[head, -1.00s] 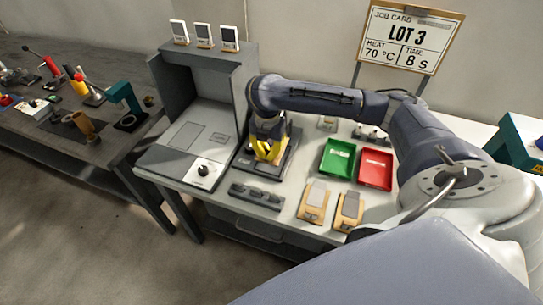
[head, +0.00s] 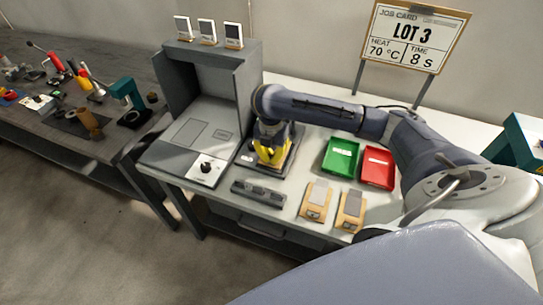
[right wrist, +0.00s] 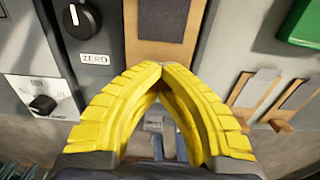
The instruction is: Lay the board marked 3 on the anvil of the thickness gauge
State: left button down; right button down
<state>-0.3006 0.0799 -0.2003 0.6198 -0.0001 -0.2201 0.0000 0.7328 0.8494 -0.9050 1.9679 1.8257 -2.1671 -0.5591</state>
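My right gripper (head: 270,160), with yellow fingers, points down over the thickness gauge (head: 250,160) on the bench. In the right wrist view its fingertips (right wrist: 160,68) come together at the near end of a tan board (right wrist: 137,40) with a dark grey patch. The fingers look shut on it, though they hide the grip itself. The board lies over the gauge's grey body, beside a black knob marked ZERO (right wrist: 95,58). I see no number on the board. The fingers hide the anvil, so I cannot tell whether the board touches it. My left gripper is out of view.
Two similar boards (head: 314,203) (head: 350,209) lie at the bench front. A green tray (head: 341,156) and a red tray (head: 377,168) stand right of the gauge. A dark slotted rack (head: 258,193) lies in front; a grey press-like housing (head: 205,110) stands left.

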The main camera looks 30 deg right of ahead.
jog(key=shift+f, duration=0.5)
jog(key=c, duration=2.2)
grip_release()
jog(key=c, duration=1.6)
grip_release()
notch_tip(320, 180, up, 13)
jog(key=shift+r, duration=0.15)
jog(key=shift+a, duration=0.1)
jog(key=o, duration=1.6)
